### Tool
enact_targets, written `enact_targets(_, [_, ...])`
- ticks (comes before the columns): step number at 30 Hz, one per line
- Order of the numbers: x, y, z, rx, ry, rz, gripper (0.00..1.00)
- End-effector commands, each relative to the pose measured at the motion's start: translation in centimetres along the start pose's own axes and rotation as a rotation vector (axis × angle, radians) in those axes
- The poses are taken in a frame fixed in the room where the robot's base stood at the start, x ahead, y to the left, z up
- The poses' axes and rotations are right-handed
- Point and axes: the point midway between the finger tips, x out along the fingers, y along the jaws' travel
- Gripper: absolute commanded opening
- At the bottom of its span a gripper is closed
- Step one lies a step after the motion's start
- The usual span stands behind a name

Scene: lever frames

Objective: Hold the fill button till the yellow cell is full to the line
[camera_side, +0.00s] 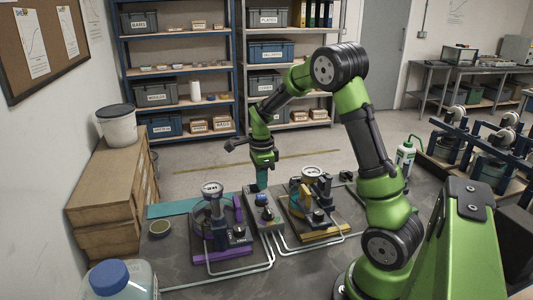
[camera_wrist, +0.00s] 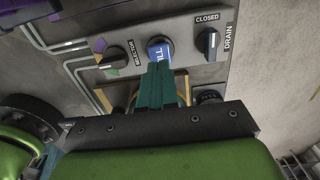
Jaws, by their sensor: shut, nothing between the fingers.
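My gripper (camera_side: 262,186) is shut and empty, pointing down over the grey control box (camera_side: 265,212). In the wrist view its teal fingers (camera_wrist: 160,72) reach the lower edge of the blue fill button (camera_wrist: 159,48) and cover part of it. I cannot tell whether they touch or press it. The selector knob (camera_wrist: 112,58) is left of the button, with purple, green and yellow marks around it. The drain knob (camera_wrist: 209,41) is to the right, near the word CLOSED. The yellow cell (camera_side: 312,200) stands right of the box; its level and line are too small to read.
The purple cell (camera_side: 218,225) stands left of the box. Pale pipes (camera_side: 240,268) run along the table front.

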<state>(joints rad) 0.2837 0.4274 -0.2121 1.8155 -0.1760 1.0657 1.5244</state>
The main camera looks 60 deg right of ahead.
Motion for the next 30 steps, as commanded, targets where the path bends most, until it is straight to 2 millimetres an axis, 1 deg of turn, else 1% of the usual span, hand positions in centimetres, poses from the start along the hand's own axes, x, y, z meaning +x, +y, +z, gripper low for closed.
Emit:
enact_targets(1, [0.8, 0.0, -0.1, 0.001, 0.001, 0.003, 0.0])
enact_targets(6, [2.3, 0.0, 0.0, 0.0, 0.0, 0.001, 0.0])
enact_targets(10, [2.7, 0.0, 0.0, 0.0, -0.001, 0.0, 0.0])
enact_targets(19, [2.8, 0.0, 0.0, 0.0, 0.0, 0.0, 0.0])
enact_targets(20, [2.9, 0.0, 0.0, 0.0, 0.0, 0.0, 0.0])
enact_targets(26, [5.2, 0.1, 0.0, -0.002, 0.003, 0.003, 0.0])
enact_targets(30, [5.4, 0.1, 0.0, -0.003, 0.002, 0.004, 0.0])
